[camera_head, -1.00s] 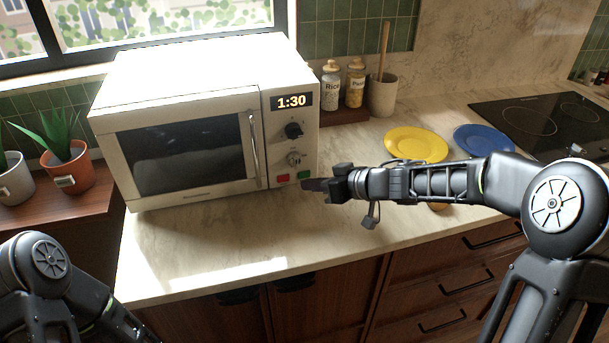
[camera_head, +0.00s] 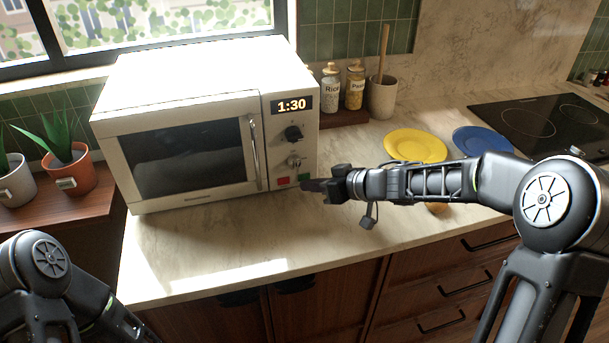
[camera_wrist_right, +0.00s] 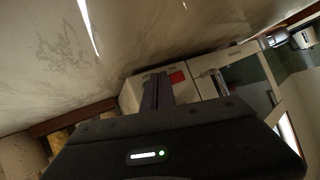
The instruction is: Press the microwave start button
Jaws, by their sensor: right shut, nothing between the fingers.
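The white microwave (camera_head: 185,75) stands on the counter with its door closed and its display reading 1:30. At the bottom of its control panel are a red button (camera_head: 283,181) and a green button (camera_head: 304,177); I cannot read any label on them. My right gripper (camera_head: 305,185) is shut and empty, its fingertips just in front of the green button. I cannot tell whether they touch it. In the right wrist view the closed fingers (camera_wrist_right: 157,92) point at the panel beside the red button (camera_wrist_right: 177,77) and hide the green one. My left gripper is out of view.
Two jars and a utensil holder (camera_head: 382,97) stand right of the microwave. A yellow plate (camera_head: 416,146) and a blue plate (camera_head: 481,140) lie behind my right arm, near the cooktop (camera_head: 545,118). Potted plants (camera_head: 70,172) stand at left.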

